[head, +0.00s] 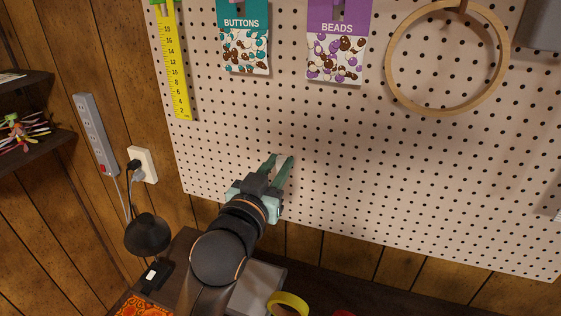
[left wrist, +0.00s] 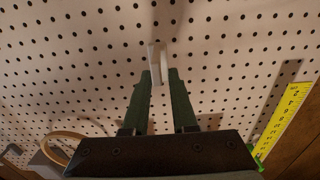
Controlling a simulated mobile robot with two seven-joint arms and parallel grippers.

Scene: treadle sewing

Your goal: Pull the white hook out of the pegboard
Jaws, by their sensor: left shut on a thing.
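The pegboard (head: 350,150) is off-white with rows of dark holes and fills much of the head view. My left gripper (head: 279,162) is at its lower left part, its two green fingers pointing at the board. In the left wrist view the white hook (left wrist: 155,56) is a short pale piece between the fingertips of my left gripper (left wrist: 160,78), which is shut on it. The hook shows against the board; I cannot tell whether its far end is in a hole. In the head view I cannot make out the hook. My right gripper is not in view.
A yellow ruler (head: 179,70), a buttons packet (head: 243,45), a beads packet (head: 337,55) and a wooden hoop (head: 392,60) hang higher on the board. A black lamp (head: 147,234) and yellow tape roll (head: 288,300) are below. The board around my gripper is clear.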

